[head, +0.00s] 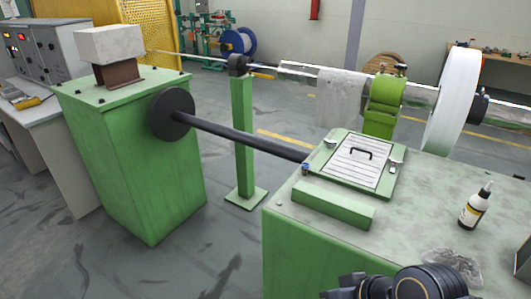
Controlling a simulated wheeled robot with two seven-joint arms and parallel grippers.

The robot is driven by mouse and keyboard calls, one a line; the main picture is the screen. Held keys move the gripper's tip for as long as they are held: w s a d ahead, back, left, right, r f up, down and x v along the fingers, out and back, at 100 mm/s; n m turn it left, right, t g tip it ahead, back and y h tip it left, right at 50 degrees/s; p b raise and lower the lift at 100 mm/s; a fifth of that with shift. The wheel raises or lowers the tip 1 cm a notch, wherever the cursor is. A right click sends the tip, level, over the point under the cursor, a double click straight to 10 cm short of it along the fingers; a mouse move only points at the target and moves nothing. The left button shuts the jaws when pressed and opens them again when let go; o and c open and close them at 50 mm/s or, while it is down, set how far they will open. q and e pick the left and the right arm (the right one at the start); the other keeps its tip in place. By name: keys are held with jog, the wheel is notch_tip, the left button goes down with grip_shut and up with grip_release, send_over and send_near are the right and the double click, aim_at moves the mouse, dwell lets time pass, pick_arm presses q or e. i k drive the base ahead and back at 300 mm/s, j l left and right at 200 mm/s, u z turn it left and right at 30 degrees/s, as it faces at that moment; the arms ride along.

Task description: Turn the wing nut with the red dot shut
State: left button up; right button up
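A pale slatted cover (352,164) with a black handle (356,151) lies in a green frame (328,184) on top of the green cabinet. Small fasteners sit around it: one at the frame's back left (331,143), one at its right side (396,164), and a bluish one at the front left corner (305,168). They are too small for me to make out a red dot or how far each is turned. Neither of my grippers is in view. Only a dark part of my arm shows at the bottom edge, apart from the cover.
A dark shaft (240,137) runs from a black disc to the frame. A white wheel (456,98) stands behind.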

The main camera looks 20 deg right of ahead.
aim_at(394, 164)
jog(key=k+j+z, duration=0.15)
jog(key=z, duration=1.55)
